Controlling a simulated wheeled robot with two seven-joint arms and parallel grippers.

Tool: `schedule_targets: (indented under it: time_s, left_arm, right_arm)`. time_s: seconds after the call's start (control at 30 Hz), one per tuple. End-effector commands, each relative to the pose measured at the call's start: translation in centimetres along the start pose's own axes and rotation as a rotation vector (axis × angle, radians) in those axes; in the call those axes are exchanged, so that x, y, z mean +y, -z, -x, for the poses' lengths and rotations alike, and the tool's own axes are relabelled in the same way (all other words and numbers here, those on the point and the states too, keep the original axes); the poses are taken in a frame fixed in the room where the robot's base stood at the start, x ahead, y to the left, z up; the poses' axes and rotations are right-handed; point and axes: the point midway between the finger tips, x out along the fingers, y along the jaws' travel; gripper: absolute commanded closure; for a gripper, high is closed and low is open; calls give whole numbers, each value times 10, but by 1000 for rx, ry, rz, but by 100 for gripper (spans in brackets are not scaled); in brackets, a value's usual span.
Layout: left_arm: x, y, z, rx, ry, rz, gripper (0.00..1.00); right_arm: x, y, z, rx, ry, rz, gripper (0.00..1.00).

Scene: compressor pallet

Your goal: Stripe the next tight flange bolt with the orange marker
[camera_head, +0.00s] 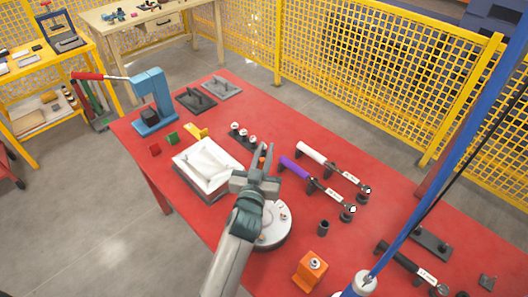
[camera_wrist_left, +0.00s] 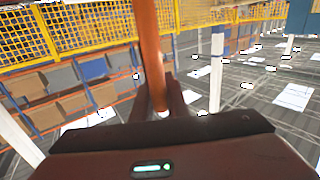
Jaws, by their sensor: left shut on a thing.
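My left gripper (camera_head: 264,162) is over the red table, above the far edge of the round grey flange (camera_head: 272,236). It is shut on the orange marker (camera_head: 262,162), of which only a little shows in the head view. In the left wrist view the marker (camera_wrist_left: 150,55) stands up between the dark fingers (camera_wrist_left: 162,100). The flange lies on the table with a few bolts on its top. My forearm and gripper hide its left part, and I cannot tell which bolts have stripes. My right gripper is not in view.
A white tray (camera_head: 184,175) lies left of the gripper. Purple-handled (camera_head: 295,168) and white-handled (camera_head: 311,153) wrenches lie to the right. An orange block (camera_head: 311,270) stands in front, and a blue press (camera_head: 152,100) at the far left. A blue hose hangs at the right.

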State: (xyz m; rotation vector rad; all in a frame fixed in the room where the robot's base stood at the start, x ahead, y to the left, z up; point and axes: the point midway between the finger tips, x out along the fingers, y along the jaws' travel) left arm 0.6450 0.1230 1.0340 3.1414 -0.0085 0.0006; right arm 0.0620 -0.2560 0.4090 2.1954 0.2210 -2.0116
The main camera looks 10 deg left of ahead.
Motion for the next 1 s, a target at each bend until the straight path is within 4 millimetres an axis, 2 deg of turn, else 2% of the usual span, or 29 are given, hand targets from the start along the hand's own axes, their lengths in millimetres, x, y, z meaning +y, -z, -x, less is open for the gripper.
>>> schedule_targets:
  time_s: [0.13, 0.7, 1.0]
  left_arm:
    - [0, 2, 0, -1, 1, 1, 100]
    - [0, -37, 0, -1, 0, 0, 100]
    - [0, -40, 0, 0, 0, 0, 100]
  right_arm:
    - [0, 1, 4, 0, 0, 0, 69]
    - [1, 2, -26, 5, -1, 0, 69]
    - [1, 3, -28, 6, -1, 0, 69]
